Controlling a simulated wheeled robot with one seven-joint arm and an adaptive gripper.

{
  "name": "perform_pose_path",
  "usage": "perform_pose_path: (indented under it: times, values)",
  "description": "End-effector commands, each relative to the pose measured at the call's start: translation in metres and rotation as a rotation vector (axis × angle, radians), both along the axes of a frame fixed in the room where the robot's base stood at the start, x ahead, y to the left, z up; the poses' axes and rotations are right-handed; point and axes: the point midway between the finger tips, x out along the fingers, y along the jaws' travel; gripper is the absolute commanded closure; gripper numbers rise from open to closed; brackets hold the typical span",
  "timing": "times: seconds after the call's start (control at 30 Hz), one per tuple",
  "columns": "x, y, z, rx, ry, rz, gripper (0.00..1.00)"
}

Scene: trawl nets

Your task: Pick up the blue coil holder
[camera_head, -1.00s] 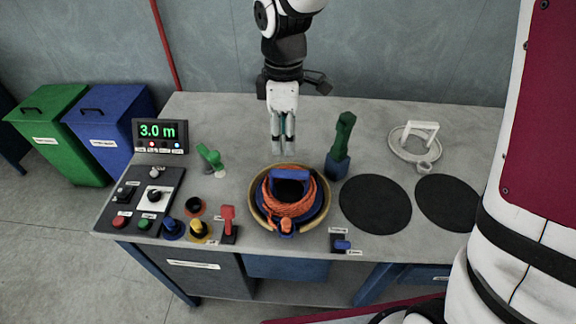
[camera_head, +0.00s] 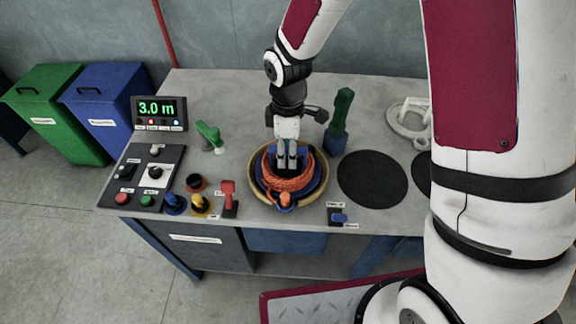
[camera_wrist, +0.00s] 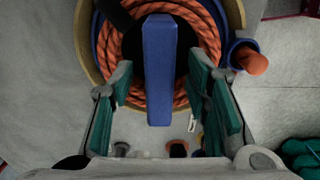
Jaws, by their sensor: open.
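The blue coil holder (camera_head: 322,180) holds an orange coil of rope (camera_head: 284,183) and sits in a round tan ring (camera_head: 257,194) on the table. In the wrist view, its blue handle bar (camera_wrist: 159,70) runs between my two open fingers, with the orange rope (camera_wrist: 205,35) around it. My gripper (camera_head: 286,162) is over the coil holder, pointing down, fingertips at about its handle. In the wrist view my gripper (camera_wrist: 163,95) has a finger on each side of the bar, with gaps showing. Contact cannot be told. The fingers partly hide the handle in the head view.
A green-topped post (camera_head: 339,115) stands just behind and right of the coil. A red lever (camera_head: 229,195) and knobs stand close on the left. A black disc (camera_head: 372,178) lies flat to the right. A white handled ring (camera_head: 408,118) is partly behind my arm.

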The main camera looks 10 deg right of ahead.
Motion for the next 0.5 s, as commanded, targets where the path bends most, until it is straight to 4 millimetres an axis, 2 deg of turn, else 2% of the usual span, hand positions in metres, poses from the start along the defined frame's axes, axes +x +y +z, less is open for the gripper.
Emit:
perform_pose_path:
  times: [0.27,0.3,0.4,0.5]
  values:
    - [0.0004,-0.0003,-0.0053,0.0,-0.001,-0.001,0.57]
    - [0.0003,-0.0003,-0.0052,0.0,-0.001,-0.001,0.59]
    - [0.0004,-0.0003,-0.0051,0.0,-0.001,-0.001,0.82]
    - [0.0003,-0.0002,-0.0051,0.0,-0.001,-0.001,1.0]
